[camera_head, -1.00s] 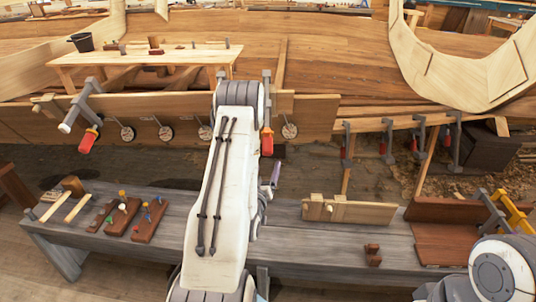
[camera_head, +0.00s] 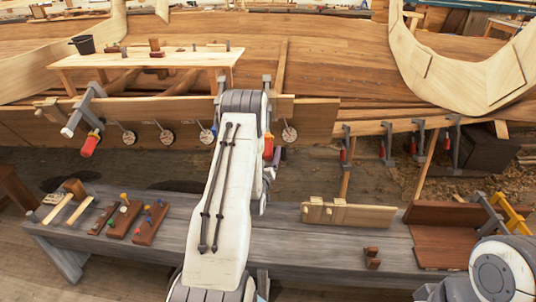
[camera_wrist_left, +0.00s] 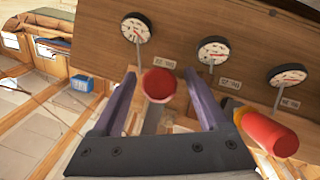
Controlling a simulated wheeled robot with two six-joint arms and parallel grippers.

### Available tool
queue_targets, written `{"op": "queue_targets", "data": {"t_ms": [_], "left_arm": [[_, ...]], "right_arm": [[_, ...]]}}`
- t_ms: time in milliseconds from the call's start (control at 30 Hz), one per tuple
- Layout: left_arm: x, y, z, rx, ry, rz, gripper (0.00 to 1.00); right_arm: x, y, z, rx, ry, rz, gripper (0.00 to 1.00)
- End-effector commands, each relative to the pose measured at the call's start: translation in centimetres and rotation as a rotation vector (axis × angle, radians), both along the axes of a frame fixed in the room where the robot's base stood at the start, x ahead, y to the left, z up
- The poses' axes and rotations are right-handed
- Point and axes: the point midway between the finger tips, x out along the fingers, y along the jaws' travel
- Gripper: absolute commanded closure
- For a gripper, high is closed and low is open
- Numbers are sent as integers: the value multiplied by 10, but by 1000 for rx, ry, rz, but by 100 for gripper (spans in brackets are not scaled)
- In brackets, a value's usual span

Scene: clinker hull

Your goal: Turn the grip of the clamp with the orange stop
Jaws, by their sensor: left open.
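My left gripper (camera_wrist_left: 165,95) is open, its two purple-grey fingers on either side of a red clamp grip (camera_wrist_left: 159,84) seen nearly end-on. Gaps show on both sides, so no contact is visible. A second red grip (camera_wrist_left: 270,132) with a yellow-orange collar lies outside the right finger. In the head view my left arm covers the gripper. A clamp with a red grip (camera_head: 90,145) hangs at the left of the plank, and another red grip (camera_head: 268,147) shows just right of my arm.
Round dials (camera_wrist_left: 212,50) line the plank (camera_head: 310,115) behind the grips. A grey bench (camera_head: 290,245) below holds wooden blocks with coloured pegs (camera_head: 124,218) and a pale board (camera_head: 348,213). Several more clamps (camera_head: 386,143) hang at right. My right arm shows at lower right.

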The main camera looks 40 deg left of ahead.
Motion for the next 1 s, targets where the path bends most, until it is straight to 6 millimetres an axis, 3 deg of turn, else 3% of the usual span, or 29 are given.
{"op": "queue_targets", "data": {"t_ms": [133,167,300,367,667,1000], "left_arm": [[0,0,0,0,0,0,24],[0,0,0,0,0,0,27],[0,0,0,0,0,0,81],[0,0,0,0,0,0,100],[0,-1,0,22,16,14,100],[1,-2,-1,167,126,114,100]], "right_arm": [[0,0,0,0,0,0,60],[0,0,0,0,0,0,60],[0,0,0,0,0,0,60],[0,0,0,0,0,0,60],[0,0,-2,0,0,0,60],[0,0,-14,0,0,0,60]]}}
